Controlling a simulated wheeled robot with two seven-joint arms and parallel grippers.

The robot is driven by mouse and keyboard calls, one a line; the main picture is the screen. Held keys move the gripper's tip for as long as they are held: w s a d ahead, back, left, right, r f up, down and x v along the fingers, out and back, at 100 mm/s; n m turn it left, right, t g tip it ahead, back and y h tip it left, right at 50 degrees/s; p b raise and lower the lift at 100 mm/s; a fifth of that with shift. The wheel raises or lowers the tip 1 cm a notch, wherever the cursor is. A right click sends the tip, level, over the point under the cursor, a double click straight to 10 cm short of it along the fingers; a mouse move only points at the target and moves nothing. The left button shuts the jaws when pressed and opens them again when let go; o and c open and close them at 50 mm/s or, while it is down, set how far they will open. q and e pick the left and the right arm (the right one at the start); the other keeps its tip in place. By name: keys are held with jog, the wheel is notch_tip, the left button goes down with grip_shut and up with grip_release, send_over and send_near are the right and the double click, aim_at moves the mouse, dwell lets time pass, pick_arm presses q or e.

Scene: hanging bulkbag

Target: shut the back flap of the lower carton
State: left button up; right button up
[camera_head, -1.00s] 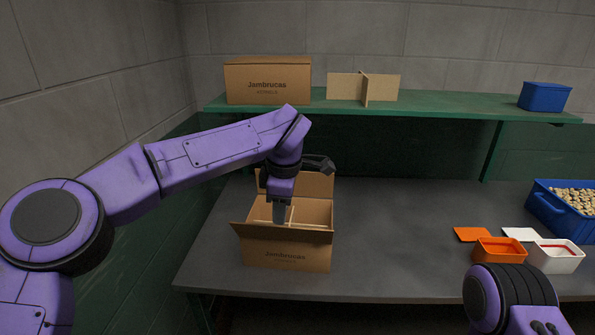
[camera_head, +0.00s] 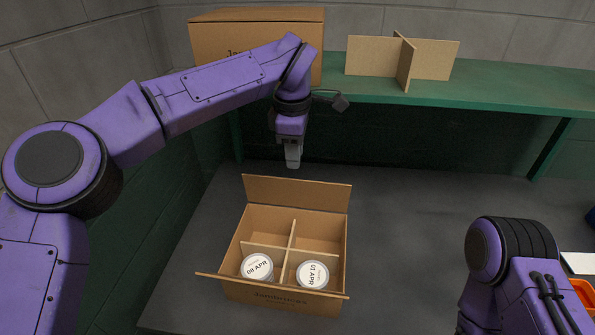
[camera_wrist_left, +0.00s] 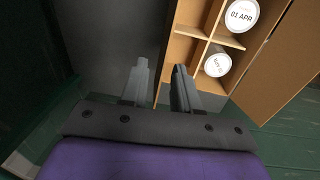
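The lower carton (camera_head: 240,240) stands open on the grey table, with a cardboard divider (camera_head: 292,240) inside. Two round white-lidded tubs, the left one (camera_head: 257,267) and the right one (camera_head: 312,275), sit in its front two cells; the back cells look empty. Its back flap (camera_head: 297,193) stands up, leaning slightly backward. Its front flap (camera_head: 270,291) is folded outward. My left gripper (camera_head: 292,166) is above and behind the back flap, pointing down, not visibly touching it. In the left wrist view its fingers (camera_wrist_left: 160,70) are apart with nothing between them. My right gripper is out of view.
A closed carton (camera_head: 210,40) and a loose cardboard divider (camera_head: 430,57) sit on the green shelf (camera_head: 500,88) above. The table (camera_head: 410,230) right of the lower carton is clear. An orange container (camera_head: 582,293) shows at the right edge.

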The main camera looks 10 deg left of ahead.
aim_at(295, 180)
pick_arm(q)
jog(key=f, duration=0.3)
jog(key=f+p, duration=0.1)
jog(key=f, duration=0.6)
jog(key=shift+w+d+p, duration=0.1)
jog(key=shift+w+p, duration=0.15)
jog(key=shift+p, duration=0.05)
jog(key=shift+s+r, duration=0.2)
jog(key=shift+s, duration=0.15)
jog(key=shift+w+f, duration=0.1)
grip_shut()
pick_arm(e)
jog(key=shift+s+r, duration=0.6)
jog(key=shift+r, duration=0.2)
